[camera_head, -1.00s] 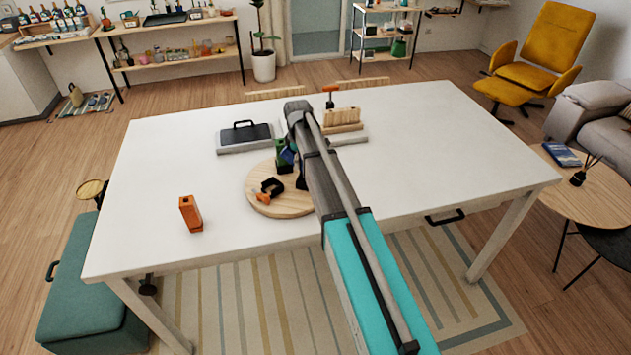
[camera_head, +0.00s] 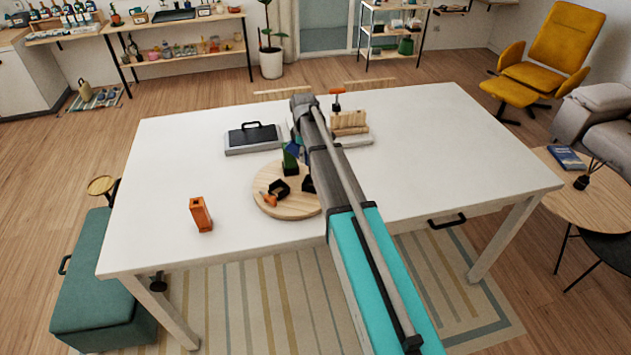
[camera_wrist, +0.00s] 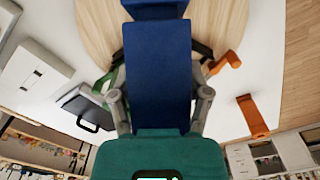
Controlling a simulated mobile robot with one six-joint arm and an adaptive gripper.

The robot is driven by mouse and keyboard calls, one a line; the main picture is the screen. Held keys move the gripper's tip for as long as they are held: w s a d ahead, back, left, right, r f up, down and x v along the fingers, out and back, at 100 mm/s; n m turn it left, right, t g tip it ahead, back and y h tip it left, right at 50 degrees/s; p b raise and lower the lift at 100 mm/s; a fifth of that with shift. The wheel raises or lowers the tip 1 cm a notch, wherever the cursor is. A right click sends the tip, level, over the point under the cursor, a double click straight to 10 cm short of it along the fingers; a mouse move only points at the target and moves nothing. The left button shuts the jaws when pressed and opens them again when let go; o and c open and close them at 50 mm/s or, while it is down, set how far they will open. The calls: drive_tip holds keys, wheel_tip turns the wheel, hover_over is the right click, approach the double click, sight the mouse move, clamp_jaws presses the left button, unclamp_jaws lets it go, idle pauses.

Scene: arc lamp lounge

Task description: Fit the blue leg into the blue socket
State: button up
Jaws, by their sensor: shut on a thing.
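The blue leg (camera_wrist: 158,75) is a long blue bar that fills the middle of the wrist view. My gripper (camera_wrist: 160,105) is shut on it, with a grey finger linkage on each side. A wider blue part (camera_wrist: 155,8) shows at the top edge of the wrist view; I cannot tell whether it is the blue socket or the end of the leg. In the head view, a small blue patch (camera_head: 293,149) shows above a green block (camera_head: 290,163), beside my arm. My arm hides most of the gripper there. Whether leg and socket touch is hidden.
A round wooden board (camera_head: 268,206) carries the green block and black (camera_head: 278,188) and orange (camera_head: 268,200) pieces. An orange block (camera_head: 201,214) stands to the left. A black-handled case (camera_head: 252,138) and wooden blocks (camera_head: 349,122) are behind. The white table's (camera_head: 440,160) right side is clear.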

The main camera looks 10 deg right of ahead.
drive_tip(key=b, duration=0.5)
hover_over(306, 179)
drive_tip(key=shift+s+a+f, duration=0.1)
drive_tip(key=shift+f, duration=1.15)
drive_tip(key=shift+s+a+f, duration=0.1)
drive_tip(key=shift+f, duration=1.1)
drive_tip(key=shift+f, duration=0.1)
drive_tip(key=shift+f+b, duration=2.15)
drive_tip(key=shift+f, duration=0.05)
drive_tip(key=shift+d, duration=0.1)
drive_tip(key=o, duration=1.4)
drive_tip(key=shift+c, duration=0.2)
drive_tip(key=shift+f, duration=0.2)
wheel_tip(306, 179, up, 14)
drive_tip(key=p, duration=1.3)
drive_tip(key=shift+s, duration=0.1)
